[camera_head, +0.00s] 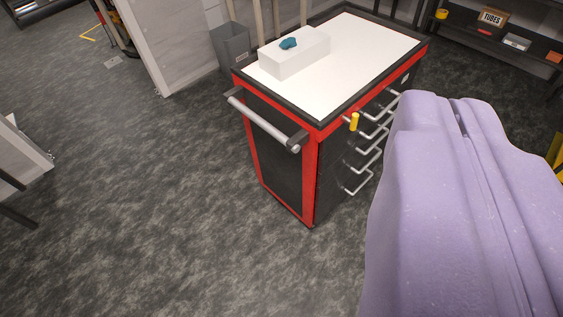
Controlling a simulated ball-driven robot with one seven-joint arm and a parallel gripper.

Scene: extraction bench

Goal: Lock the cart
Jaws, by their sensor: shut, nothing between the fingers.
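The cart (265,160) stands in the upper middle, a black cabinet with a red frame and a white top. A grey push bar (262,124) runs across its near left end. Several silver drawer handles (358,178) stick out on its right side. A small upright yellow piece (354,121) shows near the top corner by the drawers; I cannot tell whether it is the lock or its position.
A white box (293,58) with a teal lump (289,43) sits on the cart top. A grey bin (231,46) stands behind the cart. A shelf with boxes (493,17) is at the upper right. The dark floor (150,220) left and front is clear.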

